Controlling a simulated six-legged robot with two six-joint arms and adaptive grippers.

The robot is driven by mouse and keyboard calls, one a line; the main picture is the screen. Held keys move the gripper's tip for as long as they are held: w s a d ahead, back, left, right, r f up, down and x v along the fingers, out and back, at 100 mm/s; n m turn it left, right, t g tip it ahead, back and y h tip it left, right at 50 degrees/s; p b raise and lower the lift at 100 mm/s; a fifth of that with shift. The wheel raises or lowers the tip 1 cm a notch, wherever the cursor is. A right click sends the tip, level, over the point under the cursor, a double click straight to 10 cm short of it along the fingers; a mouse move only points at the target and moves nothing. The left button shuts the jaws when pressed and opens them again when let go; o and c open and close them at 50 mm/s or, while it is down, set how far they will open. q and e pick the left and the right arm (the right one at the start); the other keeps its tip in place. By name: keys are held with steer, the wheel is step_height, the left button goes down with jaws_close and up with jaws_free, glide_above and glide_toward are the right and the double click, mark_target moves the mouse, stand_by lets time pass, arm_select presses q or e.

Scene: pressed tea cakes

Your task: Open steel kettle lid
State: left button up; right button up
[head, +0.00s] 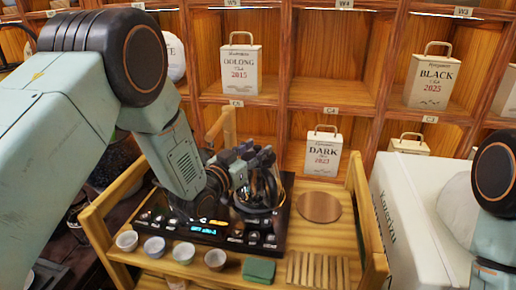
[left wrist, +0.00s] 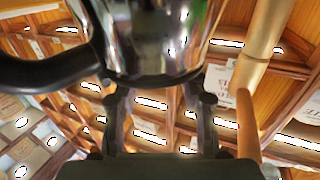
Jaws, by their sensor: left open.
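The steel kettle (head: 267,192) stands on the black control-panel base (head: 207,232) on the wooden tray table, largely hidden behind my left gripper. My left gripper (head: 262,158) is open at the kettle's upper part. In the left wrist view the shiny kettle (left wrist: 160,35) fills the top middle, with its black handle (left wrist: 45,72) at the left. The two fingers of my left gripper (left wrist: 160,105) stand apart just below the kettle's dark edge, with nothing clearly between them. I cannot make out the lid separately or tell whether the fingers touch it. My right gripper is out of view.
Several small cups (head: 154,247) line the table's front, beside a green block (head: 259,270) and a slatted wooden piece (head: 318,270). A round wooden disc (head: 319,207) lies right of the base. A white box (head: 408,225) stands at right. Shelves with tea tins (head: 323,150) are behind.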

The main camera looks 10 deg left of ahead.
arm_select(q)
steer(key=shift+w+a, duration=0.15)
steer(key=shift+w, duration=0.35)
steer(key=shift+w+d, duration=0.1)
steer(key=shift+d, duration=0.25)
steer(key=shift+c, duration=0.5)
steer(key=shift+a, duration=0.25)
steer(key=c, duration=0.4)
steer(key=shift+d, duration=0.15)
jaws_close()
